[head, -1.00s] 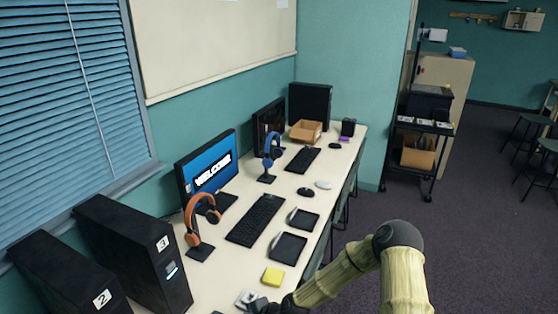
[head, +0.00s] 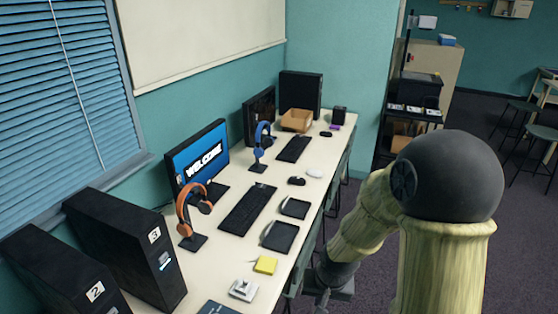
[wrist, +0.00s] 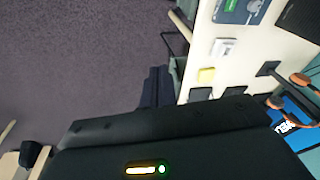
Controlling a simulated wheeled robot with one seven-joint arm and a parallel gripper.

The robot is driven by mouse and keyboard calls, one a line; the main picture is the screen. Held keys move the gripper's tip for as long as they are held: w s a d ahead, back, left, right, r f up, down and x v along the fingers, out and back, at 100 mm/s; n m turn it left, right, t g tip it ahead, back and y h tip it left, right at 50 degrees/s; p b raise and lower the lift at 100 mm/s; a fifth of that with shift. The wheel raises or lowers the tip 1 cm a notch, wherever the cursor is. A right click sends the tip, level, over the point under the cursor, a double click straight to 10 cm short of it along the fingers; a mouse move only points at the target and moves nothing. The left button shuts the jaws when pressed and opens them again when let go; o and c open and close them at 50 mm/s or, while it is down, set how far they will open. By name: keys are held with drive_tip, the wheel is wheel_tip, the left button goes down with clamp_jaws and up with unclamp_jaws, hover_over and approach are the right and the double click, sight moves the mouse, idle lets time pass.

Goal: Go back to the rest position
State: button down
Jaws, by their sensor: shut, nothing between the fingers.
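My gripper (head: 322,300) is low beside the front edge of the long desk (head: 215,268), over the aisle side, partly hidden by my own wrist. In the wrist view its dark fingers (wrist: 156,88) show above the black gripper body, closed together with nothing held. My arm is folded, with its big dark joint close to the head camera at the right. The yellow note block (head: 265,265) and a white device (head: 243,290) lie on the desk near the gripper, apart from it.
The desk carries a keyboard (head: 248,208), black trays (head: 280,236), orange headphones (head: 193,215), monitors and black computer towers (head: 125,245). Open carpet (wrist: 80,60) lies on the aisle side.

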drive_tip(key=s+d+r+n+h, duration=0.1)
drive_tip(key=s+d+r, duration=0.4)
drive_tip(key=s+r, duration=0.2)
drive_tip(key=shift+r+n+t, duration=0.3)
drive_tip(key=shift+r, duration=0.15)
drive_tip(key=shift+w, duration=0.1)
idle(0.7)
